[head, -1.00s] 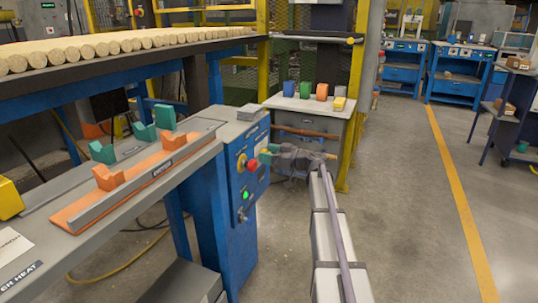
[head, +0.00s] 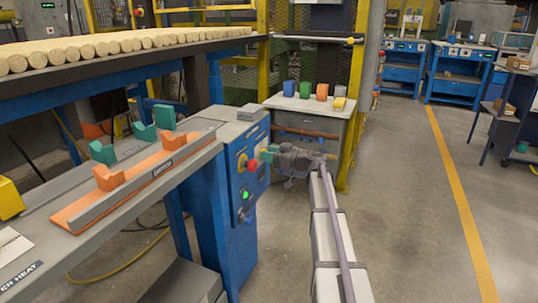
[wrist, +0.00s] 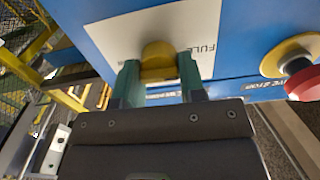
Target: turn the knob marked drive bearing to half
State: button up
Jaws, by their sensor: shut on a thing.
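A yellow knob (wrist: 159,62) stands on a white plate (wrist: 120,38) on a blue panel in the wrist view. Part of the printed word "FULL" shows on the plate, right of the knob. My gripper (wrist: 158,78) has its two green fingers on either side of the knob and is shut on it. The knob's pointer and its other marks are hidden or cannot be made out. In the head view my gripper (head: 268,153) is at the side of the blue control cabinet (head: 232,215), and the knob is hidden there.
A red stop button (head: 252,166) with a yellow collar sits close beside my gripper; it also shows in the wrist view (wrist: 304,82). A lit green button (head: 246,195) is below it. A bench with colored blocks (head: 305,103) stands behind. The floor at right is clear.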

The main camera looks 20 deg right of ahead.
jog(key=m, duration=0.8)
jog(key=shift+d+f+m, duration=0.1)
jog(key=shift+m, duration=0.2)
jog(key=m, duration=0.8)
jog(key=shift+w+f+m, duration=0.1)
jog(key=shift+m, duration=0.2)
jog(key=o, duration=0.9)
jog(key=shift+d, duration=0.1)
